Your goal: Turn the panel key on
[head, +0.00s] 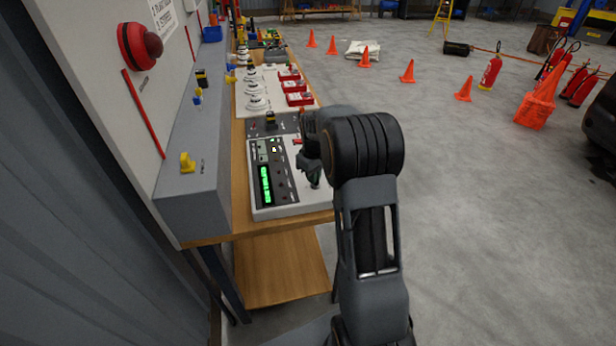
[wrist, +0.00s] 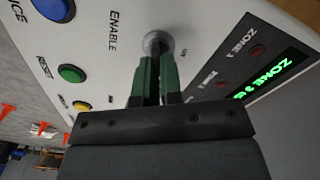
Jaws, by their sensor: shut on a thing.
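The fire panel (head: 258,211) is a pale console with a lit green display, on the near end of the wooden bench. In the wrist view its key switch has a round silver collar (wrist: 157,41) beside the printed word ENABLE. My gripper (wrist: 155,62) has green fingers, upright in the wrist view and shut on the panel key just in front of the collar. The fingers hide most of the key, so I cannot tell its turn angle. In the head view my gripper (head: 313,180) is over the panel's right side, partly hidden by my arm.
Blue (wrist: 54,9), green (wrist: 72,73) and yellow (wrist: 82,106) buttons sit left of the key in the wrist view. Red-based devices (head: 298,98) stand farther along the bench. A grey ledge (head: 195,205) borders the panel's left. Open floor lies right, with orange cones (head: 407,72).

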